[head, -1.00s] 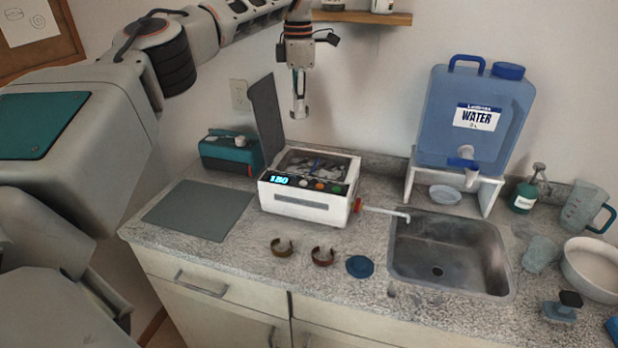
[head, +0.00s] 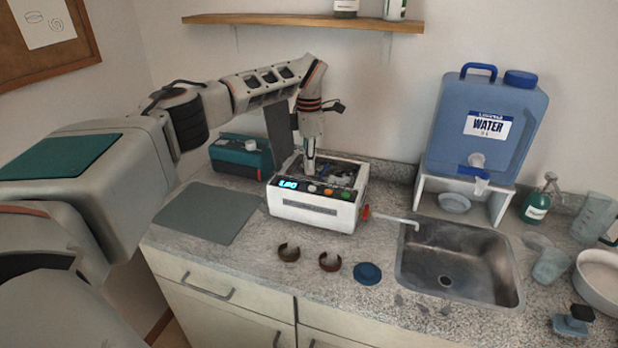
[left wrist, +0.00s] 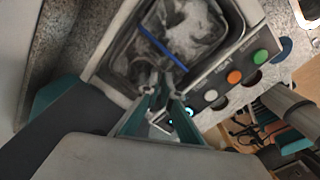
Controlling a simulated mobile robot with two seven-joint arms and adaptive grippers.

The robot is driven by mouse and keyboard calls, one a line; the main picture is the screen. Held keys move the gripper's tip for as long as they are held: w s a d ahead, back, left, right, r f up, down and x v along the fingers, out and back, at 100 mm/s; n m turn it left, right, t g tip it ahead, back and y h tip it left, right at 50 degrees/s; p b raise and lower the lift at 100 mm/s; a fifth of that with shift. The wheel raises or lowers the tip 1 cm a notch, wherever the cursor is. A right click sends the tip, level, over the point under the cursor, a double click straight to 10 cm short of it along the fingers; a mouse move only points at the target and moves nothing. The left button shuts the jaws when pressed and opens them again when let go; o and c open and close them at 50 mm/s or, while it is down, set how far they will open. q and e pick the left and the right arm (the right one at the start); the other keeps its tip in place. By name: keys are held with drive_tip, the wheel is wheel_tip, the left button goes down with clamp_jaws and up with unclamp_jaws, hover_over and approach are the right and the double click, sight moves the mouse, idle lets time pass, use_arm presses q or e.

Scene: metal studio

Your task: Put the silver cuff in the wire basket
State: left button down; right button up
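Whether the cuff touches the basket cannot be told. My right gripper is not in view.
The machine's lid (head: 281,130) stands open behind my gripper. A bronze cuff (head: 288,254), a reddish cuff (head: 330,263) and a blue disc (head: 367,273) lie in front of the machine (head: 310,213). A grey mat (head: 207,213) lies left, a sink (head: 455,265) right.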

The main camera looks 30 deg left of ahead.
use_arm(q)
wheel_tip(320, 180, down, 4)
drive_tip(key=shift+f, duration=0.2)
drive_tip(key=shift+f, duration=0.1)
drive_tip(key=c, duration=2.6)
unclamp_jaws()
drive_tip(key=shift+o, duration=0.2)
wheel_tip(320, 180, up, 12)
drive_tip(key=shift+r, duration=0.2)
